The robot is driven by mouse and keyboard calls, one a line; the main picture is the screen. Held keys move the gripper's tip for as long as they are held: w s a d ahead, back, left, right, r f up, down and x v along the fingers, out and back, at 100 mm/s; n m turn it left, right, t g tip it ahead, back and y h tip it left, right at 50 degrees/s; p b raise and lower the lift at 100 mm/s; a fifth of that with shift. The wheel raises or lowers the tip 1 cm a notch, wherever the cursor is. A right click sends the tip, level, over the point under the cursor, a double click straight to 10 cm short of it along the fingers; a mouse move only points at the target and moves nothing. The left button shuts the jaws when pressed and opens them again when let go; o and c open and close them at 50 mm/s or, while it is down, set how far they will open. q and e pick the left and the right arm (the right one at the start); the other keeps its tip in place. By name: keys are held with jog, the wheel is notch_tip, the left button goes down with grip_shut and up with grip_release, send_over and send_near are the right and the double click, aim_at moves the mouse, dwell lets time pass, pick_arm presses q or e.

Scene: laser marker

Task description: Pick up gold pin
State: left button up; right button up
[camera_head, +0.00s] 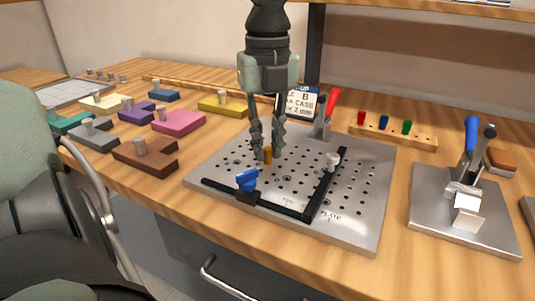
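The gold pin (268,155) is a small upright gold cylinder on the perforated metal plate (365,165), towards the plate's back left. My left gripper (268,152) hangs down from the top of the picture with its fingers pointing at the plate. Its fingertips are on either side of the pin, one to its left and one to its right, with a narrow gap between the fingers. I cannot tell whether either finger touches the pin. My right gripper is not in view.
On the plate are a black L-shaped fence (322,185), a blue knob (247,180) and a red-handled clamp (327,113). Coloured blocks, including a pink one (179,122), lie left. A wooden rack (395,134) holds coloured pins. A blue-handled clamp fixture (466,190) stands right.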

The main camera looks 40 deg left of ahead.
aim_at(267, 148)
pick_arm(q)
grip_shut()
jog(key=shift+r, duration=0.15)
jog(key=shift+r, duration=0.25)
notch_tip(267, 148, up, 4)
jog(key=shift+a+f, duration=0.1)
jog(key=shift+f, duration=0.05)
jog(key=s+a+r+b, duration=0.1)
jog(key=s+a+r, duration=0.5)
jog(key=s+a, duration=0.1)
jog(key=shift+s+a+r+b, duration=0.25)
jog(key=shift+s+a+b, duration=0.15)
jog(key=shift+s, duration=0.4)
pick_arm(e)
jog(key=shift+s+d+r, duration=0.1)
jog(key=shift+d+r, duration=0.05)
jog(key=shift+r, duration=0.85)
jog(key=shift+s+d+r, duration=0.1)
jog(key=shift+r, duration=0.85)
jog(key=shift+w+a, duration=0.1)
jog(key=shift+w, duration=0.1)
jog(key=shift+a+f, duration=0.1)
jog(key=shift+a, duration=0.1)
